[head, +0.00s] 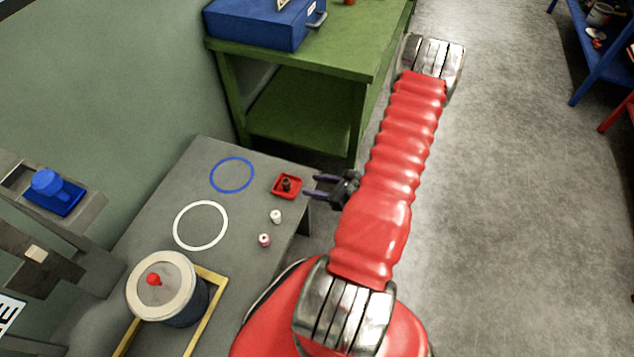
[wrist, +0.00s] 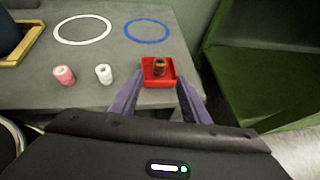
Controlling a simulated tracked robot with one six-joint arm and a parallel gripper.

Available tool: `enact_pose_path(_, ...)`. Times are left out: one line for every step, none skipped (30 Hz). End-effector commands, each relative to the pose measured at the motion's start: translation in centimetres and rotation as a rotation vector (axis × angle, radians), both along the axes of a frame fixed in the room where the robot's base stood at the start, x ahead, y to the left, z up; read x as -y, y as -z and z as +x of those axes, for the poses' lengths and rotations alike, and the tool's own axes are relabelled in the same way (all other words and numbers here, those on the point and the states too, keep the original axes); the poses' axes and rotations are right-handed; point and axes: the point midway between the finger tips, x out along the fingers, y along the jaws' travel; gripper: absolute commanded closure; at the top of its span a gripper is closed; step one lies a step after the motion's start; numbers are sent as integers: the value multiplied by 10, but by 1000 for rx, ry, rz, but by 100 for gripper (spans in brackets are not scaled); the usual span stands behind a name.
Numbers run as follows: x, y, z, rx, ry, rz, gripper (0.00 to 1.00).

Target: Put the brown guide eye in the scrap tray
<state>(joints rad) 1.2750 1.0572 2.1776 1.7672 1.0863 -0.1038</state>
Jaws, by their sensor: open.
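The brown guide eye (head: 286,184) stands in a small red tray (head: 277,190) near the right edge of the grey table. In the wrist view the brown guide eye (wrist: 159,67) sits inside the red tray (wrist: 149,81), between my fingers as seen from behind. My gripper (head: 314,188) is open and empty, just right of the red tray. In the wrist view my gripper (wrist: 157,100) has its two purple fingers apart, one to each side of the tray's near edge. No label on the tray shows.
A white guide eye (head: 276,216) and a pink one (head: 264,240) stand on the grey table (head: 200,155). Blue (head: 232,175) and white rings (head: 201,225) are flat on it. A lidded drum (head: 165,290) stands in a yellow frame. A green bench (head: 350,60) is behind.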

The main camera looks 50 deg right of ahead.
Motion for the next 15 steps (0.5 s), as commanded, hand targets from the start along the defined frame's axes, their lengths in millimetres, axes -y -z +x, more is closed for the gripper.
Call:
enact_pose_path(0, 0, 0, 0, 0, 0, 58)
enact_pose_path(0, 0, 0, 0, 0, 0, 58)
enact_pose_path(0, 0, 0, 0, 0, 0, 58)
enact_pose_path(0, 0, 0, 0, 0, 0, 58)
enact_pose_path(0, 0, 0, 0, 0, 0, 58)
enact_pose_path(0, 0, 0, 0, 0, 0, 58)
enact_pose_path(0, 0, 0, 0, -1, 0, 58)
enact_pose_path(0, -1, 1, 0, -5, -2, 58)
enact_pose_path(-1, -3, 2, 2, -11, -5, 58)
enact_pose_path(-2, -5, 4, 3, -19, -10, 58)
enact_pose_path(-3, -8, 5, 4, -31, -15, 58)
enact_pose_path(-6, -13, 9, 8, -50, -23, 58)
enact_pose_path(-8, -18, 12, 10, -70, -33, 58)
enact_pose_path(-11, -23, 16, 13, -94, -43, 58)
enact_pose_path(-15, -32, 21, 18, -128, -59, 58)
